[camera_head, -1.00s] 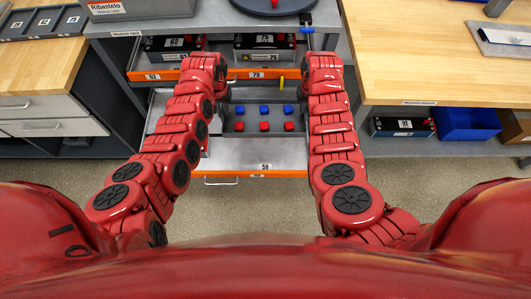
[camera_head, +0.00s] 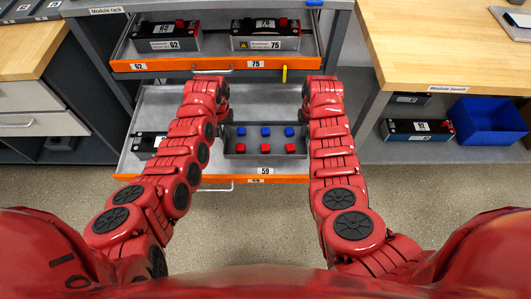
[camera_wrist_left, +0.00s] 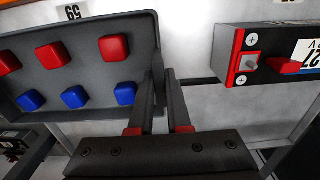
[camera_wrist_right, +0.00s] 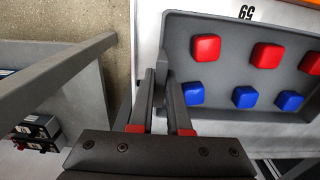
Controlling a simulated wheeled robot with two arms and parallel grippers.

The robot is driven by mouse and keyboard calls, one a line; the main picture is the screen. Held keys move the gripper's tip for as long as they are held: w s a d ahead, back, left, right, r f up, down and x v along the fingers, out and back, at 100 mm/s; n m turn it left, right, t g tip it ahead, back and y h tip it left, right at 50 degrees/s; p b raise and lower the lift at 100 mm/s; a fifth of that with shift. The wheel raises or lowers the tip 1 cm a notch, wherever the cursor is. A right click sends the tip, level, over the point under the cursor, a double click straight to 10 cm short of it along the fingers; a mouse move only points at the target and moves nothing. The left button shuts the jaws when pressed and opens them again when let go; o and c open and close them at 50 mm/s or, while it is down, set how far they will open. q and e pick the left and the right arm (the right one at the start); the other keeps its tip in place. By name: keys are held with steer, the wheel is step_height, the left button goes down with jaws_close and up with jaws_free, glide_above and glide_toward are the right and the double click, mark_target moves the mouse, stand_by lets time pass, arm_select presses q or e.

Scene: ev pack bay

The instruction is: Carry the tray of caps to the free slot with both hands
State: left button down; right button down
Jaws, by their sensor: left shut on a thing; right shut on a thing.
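The tray of caps (camera_head: 237,148) is a grey shallow tray with red and blue caps in it. It is at the pulled-out lower drawer (camera_head: 150,103), near the label 59; I cannot tell whether it rests on the drawer floor. My left gripper (camera_wrist_left: 160,105) is shut on the tray's wall at one end, and the tray also shows in the left wrist view (camera_wrist_left: 140,50). My right gripper (camera_wrist_right: 158,100) is shut on the opposite end wall of the tray (camera_wrist_right: 180,50). In the head view the fingertips are mostly hidden by my arms.
A black module (camera_head: 150,143) sits in the lower drawer left of the tray. The upper orange-fronted drawer (camera_head: 225,64) holds modules 62 and 75. The wooden module bench (camera_head: 440,50) stands right, with a blue bin (camera_head: 488,122) below. Open floor lies in front.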

arm_select(q)
steer(key=shift+f, duration=0.15)
arm_select(e)
steer(key=shift+f, duration=0.15)
